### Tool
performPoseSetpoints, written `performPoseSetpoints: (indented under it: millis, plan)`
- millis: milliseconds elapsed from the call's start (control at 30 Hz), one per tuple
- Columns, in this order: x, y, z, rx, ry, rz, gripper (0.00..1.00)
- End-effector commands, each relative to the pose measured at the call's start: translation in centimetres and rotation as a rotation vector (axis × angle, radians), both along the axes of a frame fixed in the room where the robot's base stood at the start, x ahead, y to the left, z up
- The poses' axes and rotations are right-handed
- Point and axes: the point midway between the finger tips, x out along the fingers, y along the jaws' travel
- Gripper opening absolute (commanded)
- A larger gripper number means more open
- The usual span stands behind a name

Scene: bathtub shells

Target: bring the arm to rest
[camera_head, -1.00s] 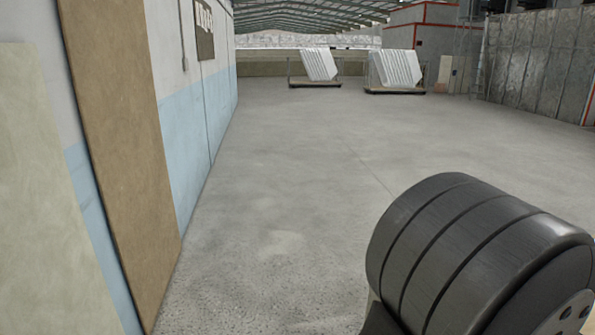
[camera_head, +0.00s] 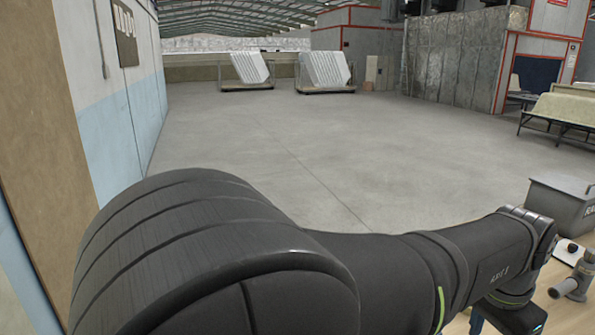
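My arm (camera_head: 380,270) crosses the lower part of the head camera view, from a large ribbed black joint at the lower left to a smaller joint at the right. A dark part with blue on it hangs below that right joint and is cut off by the bottom edge. I cannot make out my gripper or its fingers, nor whether it holds anything.
A wooden bench top (camera_head: 540,310) shows at the lower right, with a grey box (camera_head: 560,208) and a grey fitting (camera_head: 577,279). White shells on racks (camera_head: 325,72) stand far back. A panelled wall (camera_head: 120,110) runs along the left. The middle floor is clear.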

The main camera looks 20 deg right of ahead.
Motion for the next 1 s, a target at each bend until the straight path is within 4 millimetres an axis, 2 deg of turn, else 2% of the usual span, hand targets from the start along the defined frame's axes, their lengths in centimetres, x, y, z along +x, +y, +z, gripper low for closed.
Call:
performPoseSetpoints:
  millis: [833, 867, 1000]
  plan:
    - [0.1, -2.1, -16.8, 0.006, -0.001, 0.002, 0.41]
    - [0.2, -2.2, -17.3, 0.005, -0.001, 0.002, 0.41]
    - [0.2, -2.6, -17.3, 0.079, -0.001, 0.0, 0.41]
